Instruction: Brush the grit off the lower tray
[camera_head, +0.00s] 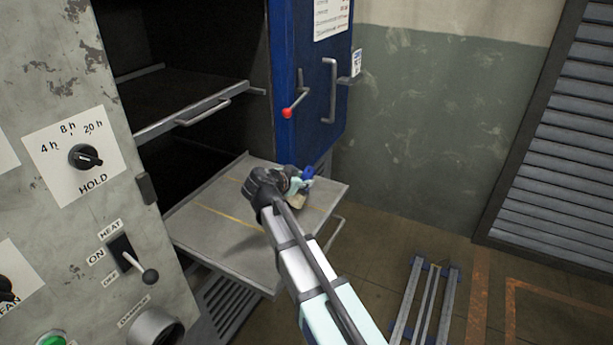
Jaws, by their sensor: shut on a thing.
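The lower tray (225,247) is a flat grey metal sheet pulled out of the oven's lower opening, with yellowish-brown streaks across its top. My gripper (303,184) is over the tray's right part, near its outer edge. It is shut on a brush (299,200) with a blue handle and pale bristles. The bristles point down at the tray; I cannot tell whether they touch it. My wrist hides part of the gripper and the tray. Loose grit is too small to make out apart from the streaks.
The upper tray (190,103) with its bar handle sits inside the oven above. The blue door (312,85), with a red-tipped lever (288,112), stands open behind the lower tray. A control panel (85,160) is at left. A metal rack (425,300) lies on the floor at right.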

